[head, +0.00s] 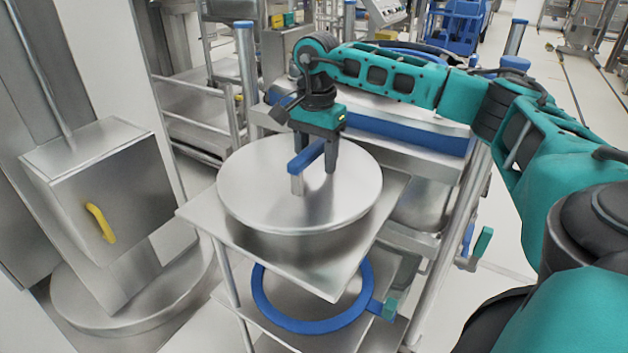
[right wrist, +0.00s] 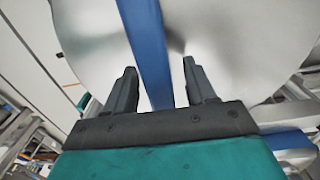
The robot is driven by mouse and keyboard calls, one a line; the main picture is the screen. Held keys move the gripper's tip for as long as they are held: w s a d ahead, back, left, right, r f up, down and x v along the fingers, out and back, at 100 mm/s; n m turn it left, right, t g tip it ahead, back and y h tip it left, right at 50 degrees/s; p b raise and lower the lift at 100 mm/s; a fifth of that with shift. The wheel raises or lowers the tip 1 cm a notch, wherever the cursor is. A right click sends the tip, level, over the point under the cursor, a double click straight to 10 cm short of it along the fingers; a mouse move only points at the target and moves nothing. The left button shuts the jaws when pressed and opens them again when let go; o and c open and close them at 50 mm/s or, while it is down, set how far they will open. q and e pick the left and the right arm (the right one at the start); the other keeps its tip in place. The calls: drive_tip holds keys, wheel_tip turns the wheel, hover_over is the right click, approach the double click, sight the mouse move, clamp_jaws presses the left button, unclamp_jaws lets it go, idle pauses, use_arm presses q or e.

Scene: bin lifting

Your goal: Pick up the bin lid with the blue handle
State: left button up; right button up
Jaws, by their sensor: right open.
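The round steel bin lid (head: 345,190) lies flat on the bin (head: 300,243), on the upper shelf of a steel cart. Its blue handle (head: 306,158) is a raised bar across the lid's middle. My right gripper (head: 313,168) points down over the lid at the handle. In the right wrist view the open fingers (right wrist: 160,82) stand on either side of the blue handle (right wrist: 146,45), with gaps between. The lid (right wrist: 225,40) fills much of that view. I cannot tell whether the fingers touch the lid. My left gripper is not in view.
The cart's upper shelf (head: 205,215) extends around the bin. A blue ring (head: 268,305) sits on the level below. A steel box (head: 105,190) with a yellow handle stands at left. A blue-edged steel counter (head: 400,130) is close behind the lid.

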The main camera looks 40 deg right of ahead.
drive_tip(key=shift+f, duration=0.15)
clamp_jaws()
idle(0.6)
idle(0.8)
drive_tip(key=shift+w+r, duration=0.1)
drive_tip(key=shift+r, duration=0.1)
